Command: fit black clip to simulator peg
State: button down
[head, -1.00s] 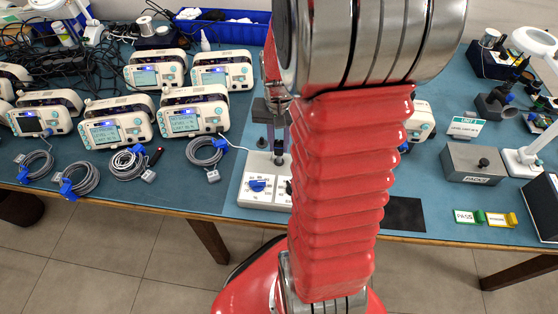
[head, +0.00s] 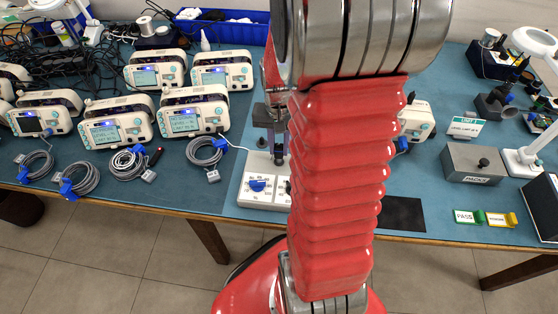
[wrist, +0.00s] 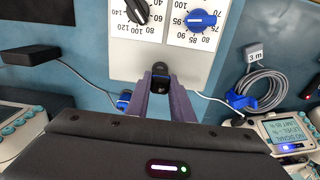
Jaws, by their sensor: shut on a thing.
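The simulator (head: 258,192) is a white box with dials on the bench, partly hidden by my arm in the head view. Its white top (wrist: 160,52) with a black knob and a blue knob also fills the upper middle of the wrist view. My gripper (wrist: 161,84) has purple-grey fingers shut on the black clip (wrist: 160,76), over the simulator's near part in the wrist view. In the head view my gripper (head: 275,148) is low over the simulator, left of my red arm. The peg is not distinguishable; I cannot tell whether the clip touches it.
Several white monitors (head: 115,128) with coiled grey cables stand left of the simulator. A coil tagged 3 m (wrist: 262,90) lies beside it in the wrist view. A grey box (head: 473,164) and green and yellow tags stand at right.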

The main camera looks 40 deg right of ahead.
aim_at(279, 145)
jog(key=shift+f, duration=1.2)
dwell(0.9)
jog(key=c, duration=1.5)
grip_release()
jog(key=shift+o, duration=0.2)
notch_tip(279, 145, up, 14)
jog(key=shift+f, duration=0.15)
jog(key=s+a+r+n+t, duration=0.2)
jog(key=s+a+r+n, duration=0.1)
jog(key=a, duration=0.7)
jog(key=s+a+r+n+t, duration=0.3)
jog(key=a+r+n, duration=0.3)
jog(key=a, duration=0.5)
jog(key=shift+s+r+n+t, duration=0.15)
jog(key=shift+s+n+t, duration=0.05)
jog(key=shift+n+t, duration=0.1)
